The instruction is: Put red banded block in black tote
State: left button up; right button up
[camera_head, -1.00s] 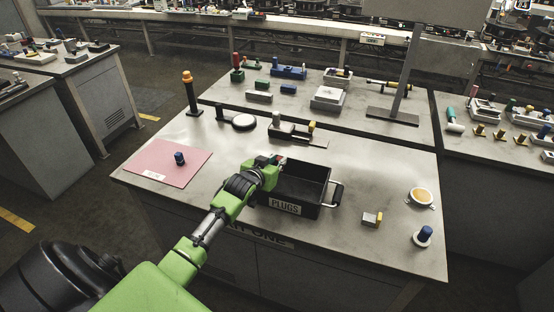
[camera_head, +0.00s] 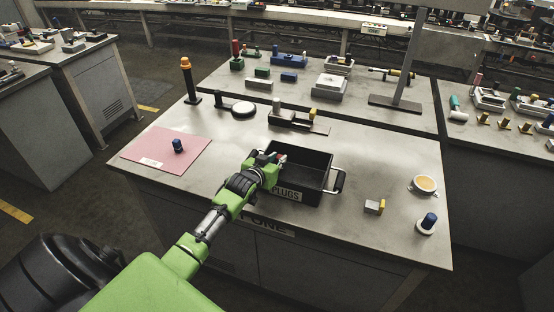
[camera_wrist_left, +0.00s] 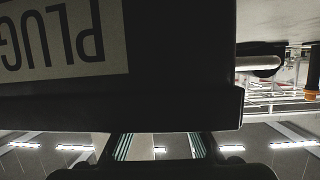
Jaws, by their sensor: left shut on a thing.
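The black tote (camera_head: 317,192), with a PLUGS label on its front wall, stands on the metal table in the head view. My left gripper (camera_head: 274,161) is at the tote's left rim, shut on a small piece with a bit of red and white showing (camera_head: 282,157); this looks like the red banded block, mostly hidden by the fingers. I cannot tell whether it is over the rim or beside it. In the left wrist view the tote's dark wall (camera_wrist_left: 185,90) and its label fill most of the picture, and the block cannot be made out. My right gripper is not in view.
A grey and yellow block (camera_head: 374,207), a blue-topped piece (camera_head: 429,221) and a round cup (camera_head: 425,184) stand right of the tote. A fixture (camera_head: 298,121) sits behind it.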

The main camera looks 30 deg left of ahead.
pick_arm(q)
jog(key=shift+f+b, duration=0.5)
jog(key=shift+f, duration=0.25)
jog(key=o, duration=1)
jog(key=shift+s, duration=0.1)
jog(key=shift+c, duration=0.2)
jog(key=shift+d+f, duration=0.1)
jog(key=shift+s+f, duration=0.1)
jog(key=shift+s, duration=0.35)
jog(key=v, duration=0.5)
jog(key=r+v, duration=0.1)
jog(key=v, duration=0.5)
jog(key=shift+r, duration=0.15)
